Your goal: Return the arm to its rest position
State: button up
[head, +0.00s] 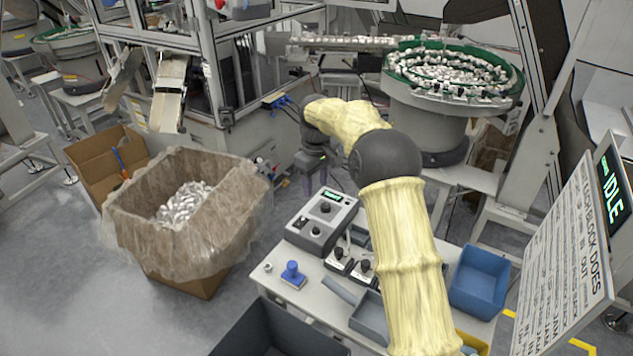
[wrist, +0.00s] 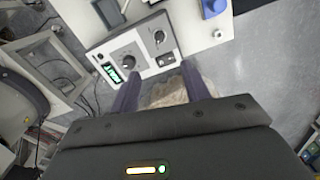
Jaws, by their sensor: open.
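My arm, in a pale yellow cover, reaches up and away over the work table in the head view. My gripper (head: 315,182) hangs beyond the far edge of the table, behind the grey control box (head: 321,218). In the wrist view my gripper (wrist: 160,74) shows two dark purple fingers spread apart, with nothing between them. The control box (wrist: 136,62), with knobs and a small green display, lies past the fingertips there. The gripper looks apart from it.
The table (head: 286,262) holds a blue-handled stamp (head: 292,274), grey trays and a blue bin (head: 480,279). A lined carton of metal parts (head: 189,270) stands left. A bowl feeder (head: 430,120) stands behind right. A sign reading IDLE (head: 611,188) is at the right.

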jog(key=shift+r, duration=0.25)
jog(key=s+d+m+t, duration=0.1)
jog(key=s+d+m, duration=0.2)
jog(key=s, duration=0.7)
jog(key=s+d+m, duration=0.3)
jog(key=s+d, duration=0.3)
jog(key=s, duration=0.5)
jog(key=s+d+f+m+t, duration=0.1)
jog(key=s+d+m, duration=0.2)
jog(key=s, duration=0.8)
jog(key=shift+d+t+p, duration=0.3)
jog(key=shift+d, duration=0.6)
